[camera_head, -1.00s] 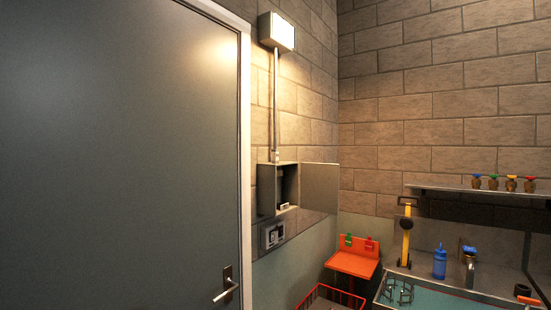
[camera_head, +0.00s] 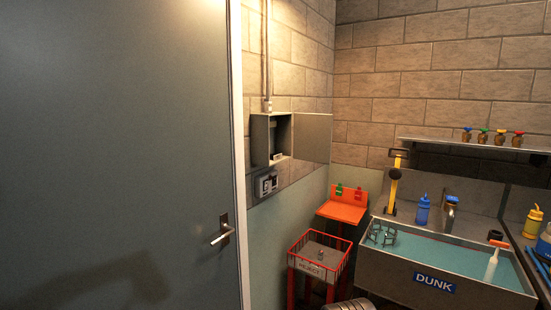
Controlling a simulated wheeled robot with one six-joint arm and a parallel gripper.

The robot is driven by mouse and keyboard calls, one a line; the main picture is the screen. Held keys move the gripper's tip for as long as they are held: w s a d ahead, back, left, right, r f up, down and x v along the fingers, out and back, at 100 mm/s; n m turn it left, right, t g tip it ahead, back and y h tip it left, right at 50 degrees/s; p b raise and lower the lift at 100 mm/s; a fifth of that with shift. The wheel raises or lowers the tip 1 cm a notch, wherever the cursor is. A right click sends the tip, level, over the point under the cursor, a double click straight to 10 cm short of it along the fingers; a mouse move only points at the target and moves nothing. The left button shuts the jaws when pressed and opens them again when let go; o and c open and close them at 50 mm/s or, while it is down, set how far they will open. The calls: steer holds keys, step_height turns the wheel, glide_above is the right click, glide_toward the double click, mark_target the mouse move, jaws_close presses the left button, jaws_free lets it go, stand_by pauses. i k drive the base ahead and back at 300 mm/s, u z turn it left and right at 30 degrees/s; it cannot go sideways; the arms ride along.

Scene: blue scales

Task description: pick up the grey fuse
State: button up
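I cannot make out a grey fuse for certain. A small grey piece (camera_head: 320,254) lies in the red wire bin marked REJECT (camera_head: 297,262), low in the middle; it is too small to identify. An open grey wall box (camera_head: 260,140) has its door (camera_head: 312,138) swung to the right. A dark fitting and a small pale piece (camera_head: 278,156) show inside it, too small to tell what they are. My gripper is not in view.
A grey door (camera_head: 120,130) with a lever handle (camera_head: 221,236) fills the left. An orange stand (camera_head: 342,212) is behind the bin. A water-filled trough marked DUNK (camera_head: 390,277) stands at right, with a blue bottle (camera_head: 422,212) behind it. A shelf (camera_head: 460,146) holds several coloured-top valves.

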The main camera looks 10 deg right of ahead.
mark_target(267, 104)
steer(key=z, duration=0.7)
steer(key=i, duration=1.9)
steer(key=u, duration=2.5)
